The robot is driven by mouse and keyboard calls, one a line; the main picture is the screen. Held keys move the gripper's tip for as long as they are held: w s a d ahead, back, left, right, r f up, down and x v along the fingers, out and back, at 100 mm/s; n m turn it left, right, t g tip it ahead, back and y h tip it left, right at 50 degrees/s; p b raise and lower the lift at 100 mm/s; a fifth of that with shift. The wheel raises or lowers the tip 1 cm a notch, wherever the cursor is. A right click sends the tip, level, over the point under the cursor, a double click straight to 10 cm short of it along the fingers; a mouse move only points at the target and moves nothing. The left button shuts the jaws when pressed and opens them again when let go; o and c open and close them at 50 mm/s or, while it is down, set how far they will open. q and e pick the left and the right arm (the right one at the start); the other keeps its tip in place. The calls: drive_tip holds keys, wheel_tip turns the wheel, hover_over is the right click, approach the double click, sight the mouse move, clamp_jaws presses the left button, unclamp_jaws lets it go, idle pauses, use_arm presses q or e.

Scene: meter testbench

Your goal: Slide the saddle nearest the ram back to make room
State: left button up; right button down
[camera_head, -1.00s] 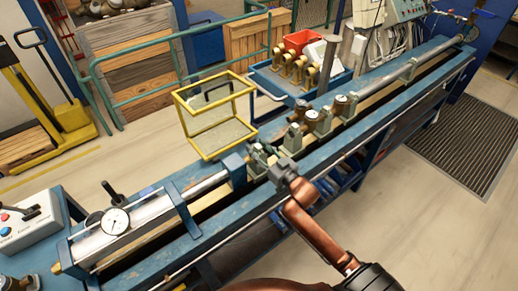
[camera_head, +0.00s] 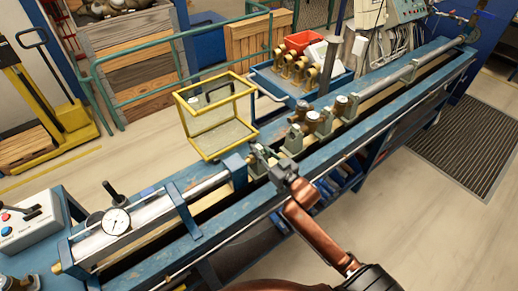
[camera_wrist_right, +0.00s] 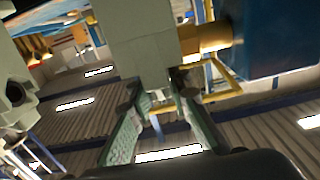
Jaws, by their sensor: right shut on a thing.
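The saddle nearest the ram (camera_head: 257,162) is a grey-green block on the blue bench's rail, just right of the blue crosspiece. My right gripper (camera_head: 268,158) is at this saddle, shut on it. In the right wrist view the saddle is a large pale green block (camera_wrist_right: 140,45), with the fingers (camera_wrist_right: 160,118) at its lower end; the contact is partly hidden. The ram (camera_head: 150,212) is the silver cylinder at the left, with a dial gauge (camera_head: 116,221) on it. My left gripper is not in view.
Another saddle (camera_head: 292,143) and several brass meters (camera_head: 313,119) stand farther right along the bench (camera_head: 222,226). A yellow-framed clear guard (camera_head: 217,118) stands behind the gripper. A blue tray (camera_head: 265,77) holds more brass parts. The far right rail is clear.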

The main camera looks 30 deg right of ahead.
drive_tip(key=shift+a, duration=0.1)
drive_tip(key=shift+a+p, duration=0.45)
drive_tip(key=shift+a, duration=0.2)
drive_tip(key=c, duration=1.7)
unclamp_jaws()
drive_tip(key=shift+c, duration=0.2)
drive_tip(key=shift+s+d, duration=0.1)
drive_tip(key=shift+s, duration=0.1)
drive_tip(key=s, duration=1.1)
drive_tip(key=shift+s+d, duration=0.35)
drive_tip(key=shift+d, duration=0.1)
